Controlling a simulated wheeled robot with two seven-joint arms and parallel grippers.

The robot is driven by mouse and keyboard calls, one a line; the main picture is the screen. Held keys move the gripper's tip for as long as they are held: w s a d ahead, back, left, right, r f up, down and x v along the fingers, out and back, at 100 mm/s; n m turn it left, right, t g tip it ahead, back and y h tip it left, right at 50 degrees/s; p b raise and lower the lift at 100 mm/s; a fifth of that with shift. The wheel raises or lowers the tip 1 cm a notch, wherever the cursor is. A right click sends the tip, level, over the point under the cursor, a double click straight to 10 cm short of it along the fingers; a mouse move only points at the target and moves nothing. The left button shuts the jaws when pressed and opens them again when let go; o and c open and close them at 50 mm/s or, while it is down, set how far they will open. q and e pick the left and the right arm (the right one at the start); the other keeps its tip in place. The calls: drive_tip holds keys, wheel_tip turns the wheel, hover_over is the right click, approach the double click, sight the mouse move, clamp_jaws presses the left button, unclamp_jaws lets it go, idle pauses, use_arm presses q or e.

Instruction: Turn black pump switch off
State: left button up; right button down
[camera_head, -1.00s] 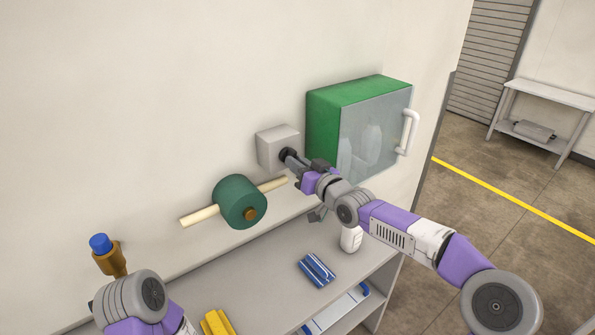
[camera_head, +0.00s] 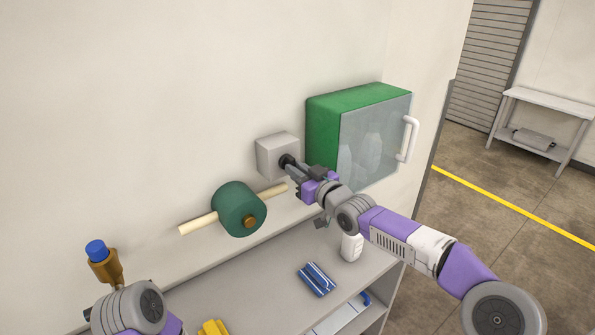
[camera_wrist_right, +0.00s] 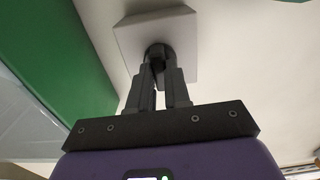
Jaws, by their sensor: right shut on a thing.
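The black pump switch (camera_head: 285,161) is a dark knob on the front of a light grey box (camera_head: 269,154) fixed to the wall. My right gripper (camera_head: 290,163) is shut on the knob, its fingers reaching in from the right. In the right wrist view the two fingers (camera_wrist_right: 159,67) close around the dark knob (camera_wrist_right: 158,50) on the grey box (camera_wrist_right: 172,18). The fingers hide part of the knob, and I cannot read its turned position. My left arm shows at the lower left of the head view, but its gripper fingers are not visible.
A green cabinet (camera_head: 322,130) with a clear door hangs just right of the switch box. Below is a grey shelf (camera_head: 255,275) with a white bottle (camera_head: 351,247) and a blue striped pack (camera_head: 316,279).

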drive_tip(key=c, duration=1.1)
unclamp_jaws()
drive_tip(key=shift+s+d, duration=0.1)
drive_tip(key=v, duration=0.7)
drive_tip(key=shift+s, duration=0.1)
